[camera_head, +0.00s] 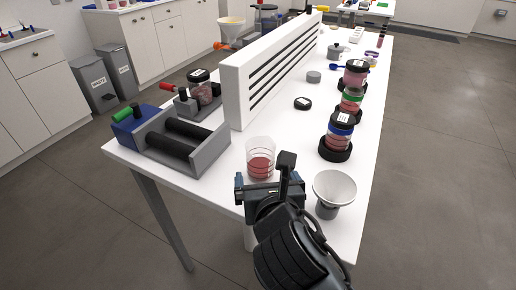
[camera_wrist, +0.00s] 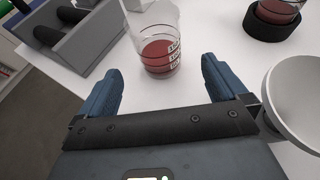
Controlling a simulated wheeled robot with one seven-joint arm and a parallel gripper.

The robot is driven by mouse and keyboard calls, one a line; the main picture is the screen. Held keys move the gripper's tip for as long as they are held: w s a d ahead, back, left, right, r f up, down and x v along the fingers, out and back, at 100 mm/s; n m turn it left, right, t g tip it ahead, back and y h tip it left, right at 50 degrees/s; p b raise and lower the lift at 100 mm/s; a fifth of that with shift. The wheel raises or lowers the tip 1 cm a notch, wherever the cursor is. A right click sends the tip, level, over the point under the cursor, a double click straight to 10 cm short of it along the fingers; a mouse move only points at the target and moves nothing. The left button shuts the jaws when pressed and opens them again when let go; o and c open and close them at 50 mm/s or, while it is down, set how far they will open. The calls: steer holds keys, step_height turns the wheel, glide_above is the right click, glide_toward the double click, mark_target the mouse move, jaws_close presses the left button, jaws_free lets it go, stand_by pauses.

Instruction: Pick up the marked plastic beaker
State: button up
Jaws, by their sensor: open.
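The marked beaker (camera_head: 260,160) is clear plastic with graduation marks and red contents in its lower part. It stands upright on the white table near the front edge. In the wrist view the beaker (camera_wrist: 158,48) is at top centre, just beyond the fingertips, with its marks facing right. My gripper (camera_wrist: 160,82) is open and empty, with one blue finger on each side of the gap in line with the beaker. In the head view my gripper (camera_head: 262,186) is just in front of the beaker and hides its lowest part; I cannot tell whether they touch.
A white funnel on a grey base (camera_head: 334,188) stands close to the right of my gripper. A roller machine (camera_head: 205,150) is to the left. A white slotted rack (camera_head: 240,95) stands behind the beaker. Several lidded jars (camera_head: 338,133) stand in black rings along the right.

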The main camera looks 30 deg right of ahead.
mark_target(263, 169)
steer(key=x, duration=0.3)
steer(key=shift+w+d, duration=0.15)
steer(key=shift+w, duration=0.1)
steer(key=shift+x, duration=2.25)
steer(key=shift+f, duration=0.1)
steer(key=shift+c, duration=0.3)
steer(key=c, duration=1)
